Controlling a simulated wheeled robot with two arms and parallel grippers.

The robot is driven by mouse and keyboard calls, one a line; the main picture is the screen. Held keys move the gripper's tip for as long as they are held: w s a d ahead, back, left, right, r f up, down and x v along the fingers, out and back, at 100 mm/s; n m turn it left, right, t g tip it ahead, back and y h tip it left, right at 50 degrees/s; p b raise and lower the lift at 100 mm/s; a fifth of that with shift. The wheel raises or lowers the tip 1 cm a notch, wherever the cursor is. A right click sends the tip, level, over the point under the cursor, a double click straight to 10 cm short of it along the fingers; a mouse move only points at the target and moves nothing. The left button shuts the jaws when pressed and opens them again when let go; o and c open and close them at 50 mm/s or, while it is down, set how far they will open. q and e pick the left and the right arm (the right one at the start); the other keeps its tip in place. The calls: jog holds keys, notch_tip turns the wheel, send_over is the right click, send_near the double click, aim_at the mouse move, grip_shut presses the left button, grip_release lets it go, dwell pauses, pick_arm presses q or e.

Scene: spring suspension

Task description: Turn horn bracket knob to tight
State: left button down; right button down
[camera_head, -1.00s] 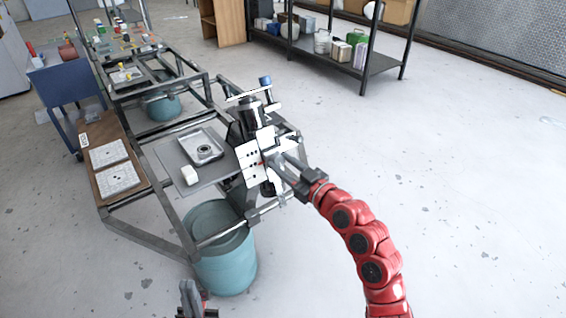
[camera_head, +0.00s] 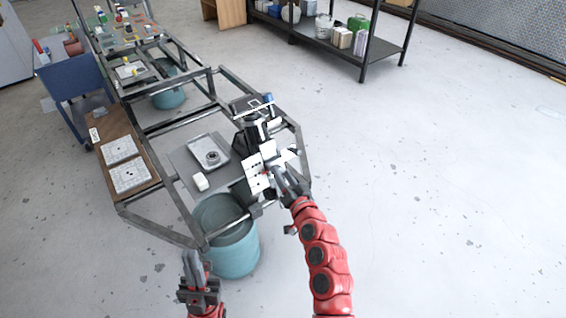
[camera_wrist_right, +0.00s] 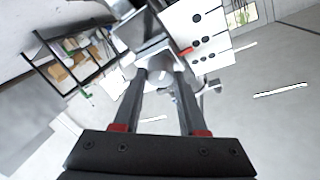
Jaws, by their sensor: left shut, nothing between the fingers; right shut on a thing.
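My right gripper (camera_head: 277,172) is at the near side of the spring suspension assembly on the metal frame. In the right wrist view its fingers (camera_wrist_right: 160,75) are shut on a pale, rounded knob (camera_wrist_right: 158,62), mostly hidden between the fingertips. A white bracket plate (camera_wrist_right: 205,35) with black holes and a small red mark is right beside the knob. The plate also shows in the head view (camera_head: 254,175), just left of the right fingertips. The knob's turn position cannot be told. My left gripper (camera_head: 193,265) is shut and empty at the lower left, apart from the assembly.
A teal barrel (camera_head: 238,262) stands under the frame's near end. A grey tray (camera_head: 203,145) and a white block (camera_head: 201,181) lie on the frame's plate. A blue cart (camera_head: 70,85) is at the left, a black shelf (camera_head: 380,52) at the back. The floor at right is clear.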

jog(key=m+h+p, duration=0.1)
jog(key=m+p, duration=0.2)
jog(key=p, duration=0.1)
jog(key=m+g+h+p, duration=0.1)
jog(key=m+p, duration=0.2)
jog(key=p, duration=0.1)
jog(key=r+m+h+p, duration=0.1)
jog(key=m+p, duration=0.2)
jog(key=p, duration=0.2)
jog(key=shift+w+a+g, duration=0.1)
jog(key=shift+g, duration=0.3)
jog(key=shift+f+m+h+p, duration=0.15)
jog(key=shift+m+h+p, duration=0.25)
jog(key=shift+m+p, duration=0.65)
jog(key=shift+c, duration=2.2)
grip_release()
jog(key=shift+f, duration=0.1)
